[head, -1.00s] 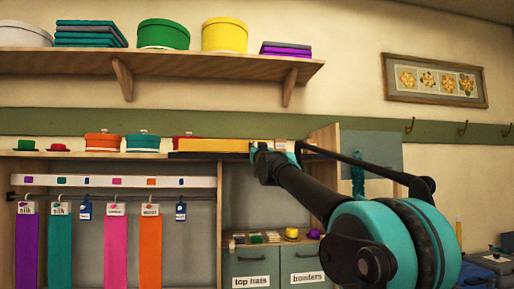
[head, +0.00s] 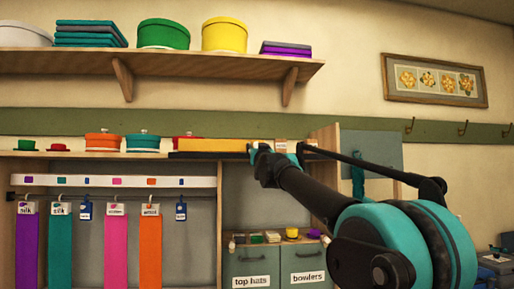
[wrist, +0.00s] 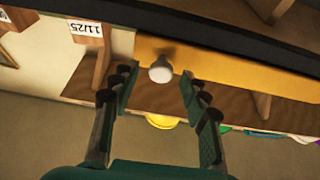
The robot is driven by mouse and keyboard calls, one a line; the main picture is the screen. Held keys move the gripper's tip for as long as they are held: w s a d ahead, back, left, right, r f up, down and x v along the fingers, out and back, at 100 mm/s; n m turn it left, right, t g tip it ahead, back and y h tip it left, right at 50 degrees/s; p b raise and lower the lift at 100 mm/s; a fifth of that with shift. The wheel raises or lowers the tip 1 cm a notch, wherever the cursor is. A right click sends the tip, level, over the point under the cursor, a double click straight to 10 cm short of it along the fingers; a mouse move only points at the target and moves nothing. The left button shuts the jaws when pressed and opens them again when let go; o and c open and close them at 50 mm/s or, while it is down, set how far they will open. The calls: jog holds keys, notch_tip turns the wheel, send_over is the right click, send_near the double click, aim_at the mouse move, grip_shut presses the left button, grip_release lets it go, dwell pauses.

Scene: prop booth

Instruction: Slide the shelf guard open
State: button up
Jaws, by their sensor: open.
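The shelf guard is a yellow panel (head: 212,145) above a dark rail (head: 208,155) on the middle shelf. It also fills the upper right of the wrist view (wrist: 245,72). A pale round knob (wrist: 160,69) on the panel shows between my fingertips in the wrist view. My gripper (wrist: 157,86) is open, with one finger on each side of the knob and visible gaps to it. In the head view my gripper (head: 273,153) is at the panel's right end, and the knob is hidden there.
A red lidded box (head: 186,142) stands partly behind the guard, with teal (head: 143,143) and orange (head: 103,142) boxes to its left. A tagged block (wrist: 88,40) sits beside the panel in the wrist view. Hanging ribbons and drawers are below; a loaded shelf is above.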

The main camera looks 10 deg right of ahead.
jog(key=v, duration=1)
jog(key=shift+s+f, duration=0.2)
jog(key=shift+s, duration=0.05)
jog(key=s+f+g, duration=0.2)
jog(key=f+g, duration=0.1)
jog(key=f, duration=1.1)
jog(key=s+f+n+g+y, duration=0.1)
jog(key=f+g, duration=0.2)
jog(key=f, duration=1.1)
jog(key=s+f+g, duration=0.2)
jog(key=f+g, duration=0.1)
jog(key=f, duration=1)
jog(key=s+d+f+g, duration=0.2)
jog(key=s+f+g, duration=0.2)
jog(key=s+f, duration=0.9)
jog(key=s+d+f+m+g+h, duration=0.1)
jog(key=s+f+g, duration=0.4)
jog(key=s+f, duration=0.7)
notch_tip(320, 180, down, 3)
jog(key=shift+s+d+f, duration=0.25)
jog(key=shift+s+d, duration=0.15)
jog(key=shift+d, duration=0.1)
